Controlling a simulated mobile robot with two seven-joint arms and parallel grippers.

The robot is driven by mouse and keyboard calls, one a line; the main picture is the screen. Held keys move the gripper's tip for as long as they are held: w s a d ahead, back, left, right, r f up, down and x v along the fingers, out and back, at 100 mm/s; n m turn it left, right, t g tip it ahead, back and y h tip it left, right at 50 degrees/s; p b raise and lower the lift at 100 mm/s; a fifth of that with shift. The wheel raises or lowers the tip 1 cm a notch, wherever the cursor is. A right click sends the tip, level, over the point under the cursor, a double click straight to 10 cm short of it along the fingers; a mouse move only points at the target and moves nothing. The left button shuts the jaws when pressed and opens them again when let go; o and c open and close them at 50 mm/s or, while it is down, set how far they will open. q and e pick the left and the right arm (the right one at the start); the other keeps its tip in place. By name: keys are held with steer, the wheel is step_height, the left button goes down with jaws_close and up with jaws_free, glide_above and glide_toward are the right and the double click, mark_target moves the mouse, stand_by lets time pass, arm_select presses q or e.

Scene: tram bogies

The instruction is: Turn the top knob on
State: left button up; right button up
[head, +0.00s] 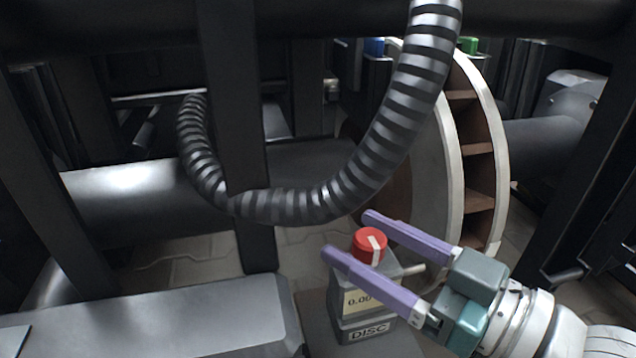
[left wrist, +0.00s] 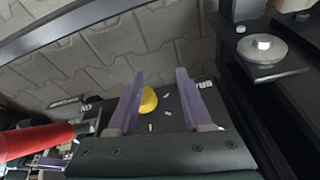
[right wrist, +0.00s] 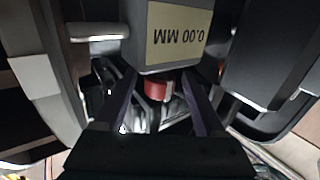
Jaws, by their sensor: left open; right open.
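A red knob (head: 369,245) with a white line across its top sits on a small grey box (head: 355,322) lettered DISC, with a 0.00 readout. My right gripper (head: 350,236) is open, with one purple finger on each side of the red knob; contact cannot be told. In the right wrist view the red knob (right wrist: 157,88) shows between the fingers. In the left wrist view a yellow knob (left wrist: 148,101) sits on a dark panel (left wrist: 170,122) with white marks and partly hidden lettering. My left gripper (left wrist: 160,76) is open, its fingers on either side of the yellow knob.
A ribbed hose (head: 300,205) hangs in a loop above and behind the box. A large pale wheel (head: 480,150) stands behind the right gripper. A dark upright bar (head: 235,120) and a grey block (head: 150,325) lie to the left. A red cylinder (left wrist: 35,141) shows in the left wrist view.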

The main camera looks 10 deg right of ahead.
steer(key=p+v, duration=0.4)
steer(key=v, duration=0.6)
